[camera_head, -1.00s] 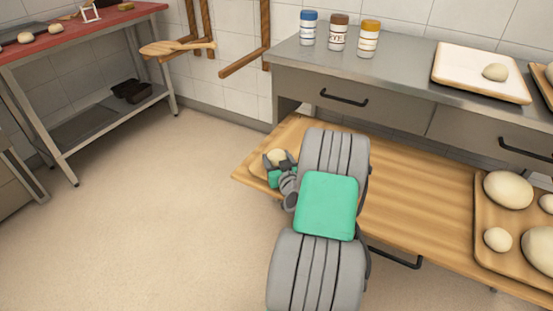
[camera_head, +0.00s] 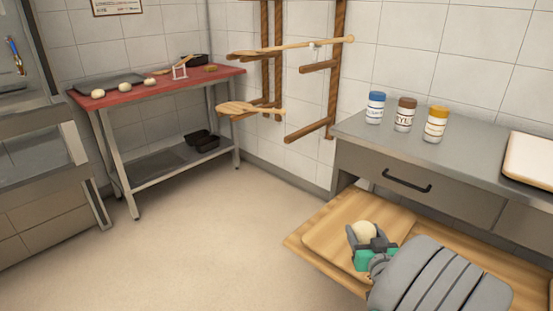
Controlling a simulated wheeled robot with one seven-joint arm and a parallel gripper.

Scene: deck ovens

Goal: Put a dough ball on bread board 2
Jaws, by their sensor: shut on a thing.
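My gripper (camera_head: 362,234) is at the lower right, shut on a pale dough ball (camera_head: 364,230). The ball shows between the fingers, above a wooden board (camera_head: 325,245). The board lies on the left part of the pulled-out wooden shelf (camera_head: 300,243) under the counter. I cannot read a number on the board, nor tell whether the ball touches it. My grey arm hides part of the shelf and the board's right side.
A steel counter (camera_head: 465,150) above the shelf bears several jars and a pale tray (camera_head: 530,158). A red-topped table (camera_head: 130,100) with dough pieces stands at the back left. Peels hang on a wall rack (camera_head: 333,85). The floor (camera_head: 200,230) between is clear.

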